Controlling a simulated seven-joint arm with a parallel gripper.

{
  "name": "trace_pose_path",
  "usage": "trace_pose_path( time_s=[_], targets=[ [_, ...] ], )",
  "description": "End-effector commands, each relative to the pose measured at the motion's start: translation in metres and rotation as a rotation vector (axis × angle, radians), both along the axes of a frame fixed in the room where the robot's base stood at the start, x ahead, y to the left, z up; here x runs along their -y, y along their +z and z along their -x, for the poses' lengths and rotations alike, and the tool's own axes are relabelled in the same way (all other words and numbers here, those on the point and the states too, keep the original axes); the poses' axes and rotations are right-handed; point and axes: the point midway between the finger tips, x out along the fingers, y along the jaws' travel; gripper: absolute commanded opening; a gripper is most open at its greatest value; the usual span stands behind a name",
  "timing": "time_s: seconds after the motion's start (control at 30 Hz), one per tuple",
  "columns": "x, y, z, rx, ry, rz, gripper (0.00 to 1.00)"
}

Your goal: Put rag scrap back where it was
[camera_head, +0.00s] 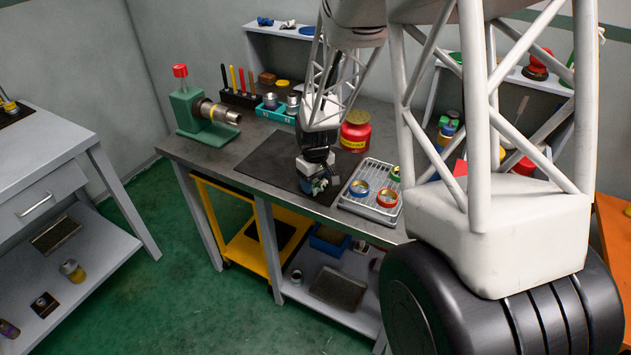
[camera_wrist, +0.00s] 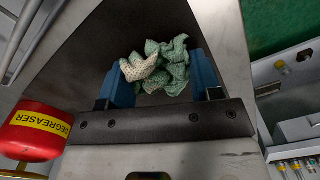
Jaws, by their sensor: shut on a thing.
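The rag scrap (camera_wrist: 165,66) is a crumpled piece of green and cream knit cloth. It sits between the blue fingers of my gripper (camera_head: 318,183), which is shut on it. In the head view, the rag scrap (camera_head: 320,186) shows small and pale green at the fingertips. My gripper points down over the dark mat (camera_head: 265,161) on the grey workbench, near the mat's front right part. I cannot tell whether the rag touches the mat.
A wire tray (camera_head: 370,211) with tape rolls (camera_head: 387,197) lies right of my gripper. A red degreaser can (camera_head: 355,131) stands behind it, also seen in the wrist view (camera_wrist: 38,130). A green pipe vise (camera_head: 186,112) stands at the bench's left end. The mat's left part is clear.

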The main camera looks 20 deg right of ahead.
Motion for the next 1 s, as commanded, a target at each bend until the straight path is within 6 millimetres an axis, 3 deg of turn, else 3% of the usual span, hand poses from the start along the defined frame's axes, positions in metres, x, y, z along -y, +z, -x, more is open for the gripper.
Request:
trace_pose_path(
  time_s=[0.37, 0.4, 0.53, 1.0],
  targets=[
    [0.0000, -0.0029, 0.0001, 0.000, 0.000, 0.000, 0.37],
    [0.0000, -0.0025, 0.0000, 0.000, 0.000, 0.000, 0.65],
    [0.0000, -0.0024, 0.0000, 0.000, 0.000, 0.000, 0.84],
    [0.0000, 0.0033, -0.0003, 0.001, 0.000, 0.000, 0.84]
  ],
)
